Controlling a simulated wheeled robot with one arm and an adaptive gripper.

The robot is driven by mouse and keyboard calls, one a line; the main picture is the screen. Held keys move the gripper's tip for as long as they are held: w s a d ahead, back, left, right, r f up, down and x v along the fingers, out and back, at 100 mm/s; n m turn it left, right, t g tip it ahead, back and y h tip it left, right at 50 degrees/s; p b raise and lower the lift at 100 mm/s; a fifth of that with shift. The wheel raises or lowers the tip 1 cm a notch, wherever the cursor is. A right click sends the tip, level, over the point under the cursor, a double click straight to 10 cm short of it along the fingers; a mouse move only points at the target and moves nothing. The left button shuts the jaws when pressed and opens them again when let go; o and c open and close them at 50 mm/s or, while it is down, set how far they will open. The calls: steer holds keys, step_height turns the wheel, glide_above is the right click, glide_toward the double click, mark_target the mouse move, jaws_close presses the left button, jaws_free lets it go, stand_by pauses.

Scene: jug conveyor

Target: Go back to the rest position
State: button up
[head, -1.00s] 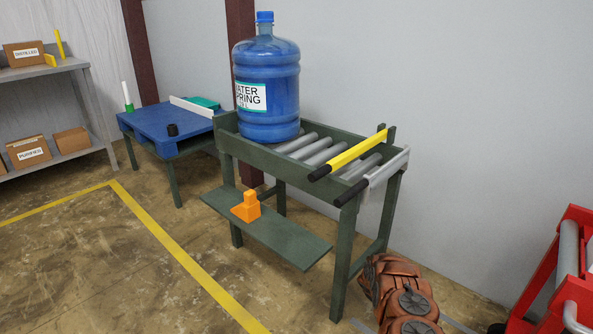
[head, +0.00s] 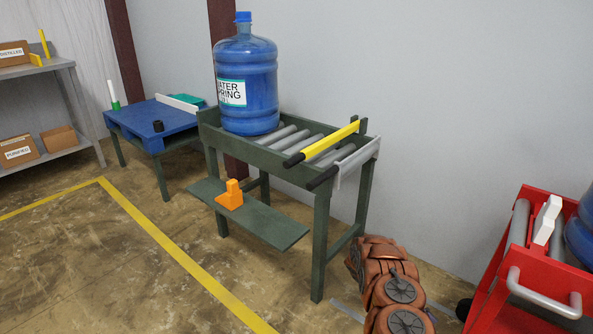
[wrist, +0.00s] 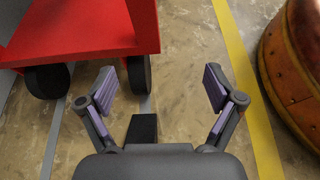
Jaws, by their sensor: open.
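My gripper (wrist: 158,90) is in the wrist view, with its two purple-padded fingers spread wide and nothing between them. It hangs over bare floor, and a red cart (wrist: 80,28) is just ahead at the upper left. The head view does not show the gripper. In the head view, a blue water jug (head: 246,85) with a blue cap stands upright at the left end of the green roller conveyor (head: 335,195), apart from my gripper.
The red cart (head: 498,265) stands at the right with part of a blue jug (head: 580,228). A blue-topped table (head: 150,122) and a shelf with boxes (head: 50,147) are at the left. A yellow floor line (head: 180,250) crosses clear floor. A brown rounded object (wrist: 295,75) is at the right in the wrist view.

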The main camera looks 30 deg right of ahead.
steer(key=w+a+r+m+t+p, duration=0.15)
steer(key=a+r+p, duration=0.45)
steer(key=r, duration=1)
steer(key=w+a+r+m+t+y+p, duration=0.1)
steer(key=w+a+r+t+p, duration=0.35)
steer(key=r, duration=1.15)
steer(key=a+r+m+g+p, duration=0.1)
steer(key=a+r+p, duration=0.7)
steer(key=r, duration=0.8)
steer(key=s+a+r+t+y+p, duration=0.2)
steer(key=s+a+r+p, duration=0.6)
steer(key=a+r, duration=0.5)
steer(key=s+a+r+t+y+p, duration=0.2)
steer(key=s+a+r+p, duration=0.6)
steer(key=a+r, duration=0.6)
steer(key=shift+s+a+r+m+t, duration=0.2)
steer(key=shift+s+m+t, duration=0.25)
steer(key=shift+s+t, duration=0.15)
